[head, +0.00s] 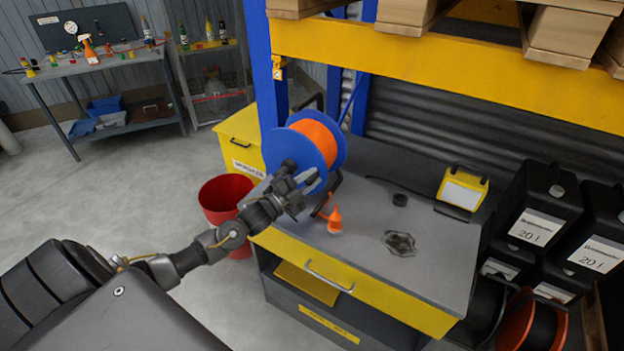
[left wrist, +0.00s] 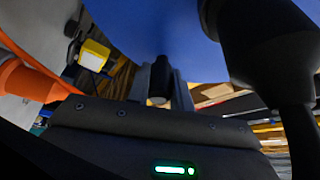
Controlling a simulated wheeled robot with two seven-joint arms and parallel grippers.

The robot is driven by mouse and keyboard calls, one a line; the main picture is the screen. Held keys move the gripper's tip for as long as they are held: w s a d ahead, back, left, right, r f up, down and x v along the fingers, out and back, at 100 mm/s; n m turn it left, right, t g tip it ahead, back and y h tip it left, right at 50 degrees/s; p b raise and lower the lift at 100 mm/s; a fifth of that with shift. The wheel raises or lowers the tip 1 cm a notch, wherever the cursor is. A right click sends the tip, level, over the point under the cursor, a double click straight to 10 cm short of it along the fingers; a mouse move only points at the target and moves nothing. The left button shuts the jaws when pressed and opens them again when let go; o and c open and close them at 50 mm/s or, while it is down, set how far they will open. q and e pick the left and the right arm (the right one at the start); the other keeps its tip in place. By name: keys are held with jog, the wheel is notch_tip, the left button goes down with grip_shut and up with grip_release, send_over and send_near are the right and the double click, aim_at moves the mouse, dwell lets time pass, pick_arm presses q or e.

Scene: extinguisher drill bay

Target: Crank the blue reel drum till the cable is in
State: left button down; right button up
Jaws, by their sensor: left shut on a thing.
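The blue reel drum (head: 340,150), wound with orange cable (head: 318,138), stands at the back left of the grey workbench. Its blue side also fills the top of the left wrist view (left wrist: 150,30). My left gripper (head: 305,182) is in front of the drum's near face, shut on the dark crank handle (left wrist: 160,80), whose end shows between the fingers. The orange cable end (head: 335,218) is at the bench top below the drum. It appears large and orange in the left wrist view (left wrist: 22,82). My right gripper is not in view.
Black canisters (head: 540,207) stand at right. Floor at left is clear.

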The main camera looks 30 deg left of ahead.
pick_arm(q)
jog(key=c, duration=1.2)
grip_release()
jog(key=shift+c, duration=0.2)
jog(key=b+v, duration=0.2)
jog(key=v, duration=0.9)
jog(key=shift+b, duration=0.3)
jog(key=shift+f, duration=0.1)
